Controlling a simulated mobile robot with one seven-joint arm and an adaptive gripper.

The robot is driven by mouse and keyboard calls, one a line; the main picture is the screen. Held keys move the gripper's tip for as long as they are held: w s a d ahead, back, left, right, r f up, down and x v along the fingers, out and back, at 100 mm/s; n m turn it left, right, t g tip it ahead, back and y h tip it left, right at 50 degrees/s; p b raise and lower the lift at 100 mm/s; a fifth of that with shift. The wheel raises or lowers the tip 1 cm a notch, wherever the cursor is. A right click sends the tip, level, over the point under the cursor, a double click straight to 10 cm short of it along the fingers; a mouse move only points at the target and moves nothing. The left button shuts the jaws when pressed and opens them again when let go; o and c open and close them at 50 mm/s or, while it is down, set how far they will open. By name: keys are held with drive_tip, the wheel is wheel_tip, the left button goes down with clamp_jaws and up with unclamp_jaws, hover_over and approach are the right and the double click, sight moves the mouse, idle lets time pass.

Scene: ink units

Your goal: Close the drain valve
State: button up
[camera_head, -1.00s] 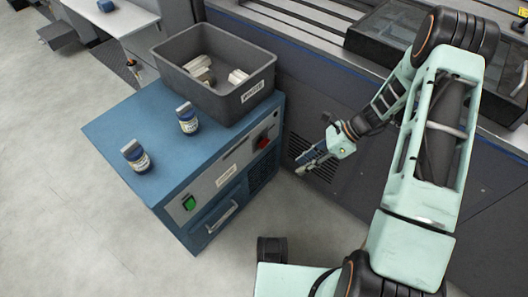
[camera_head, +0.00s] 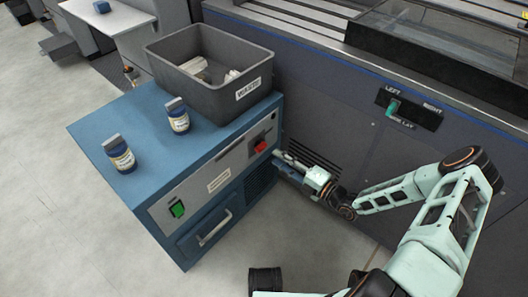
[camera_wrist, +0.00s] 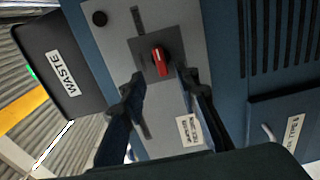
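The red handle (camera_head: 261,146) sits on the grey front panel of the blue cabinet (camera_head: 130,190), near its right end; I take it as the drain valve. The red handle shows in the wrist view (camera_wrist: 160,62) on a dark square plate, roughly lengthwise with the dark slots above and below it. My gripper (camera_wrist: 158,82) is open, with one finger on each side just short of the handle and nothing between them. In the head view my gripper (camera_head: 280,158) is at the cabinet's right front, close to the panel. Contact cannot be told.
A grey WASTE bin (camera_head: 212,75) and two blue-capped bottles (camera_head: 119,152) (camera_head: 178,114) stand on the cabinet. A green switch (camera_head: 177,209) and a drawer handle (camera_head: 214,228) are on its front. A LEFT/RIGHT lever (camera_head: 393,107) is on the dark machine behind my arm.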

sight(263, 149)
drive_tip(key=b+x, duration=0.1)
drive_tip(key=x, duration=0.6)
drive_tip(key=shift+w+a+b, duration=0.15)
drive_tip(key=shift+b, duration=0.25)
drive_tip(key=shift+c, duration=0.6)
clamp_jaws()
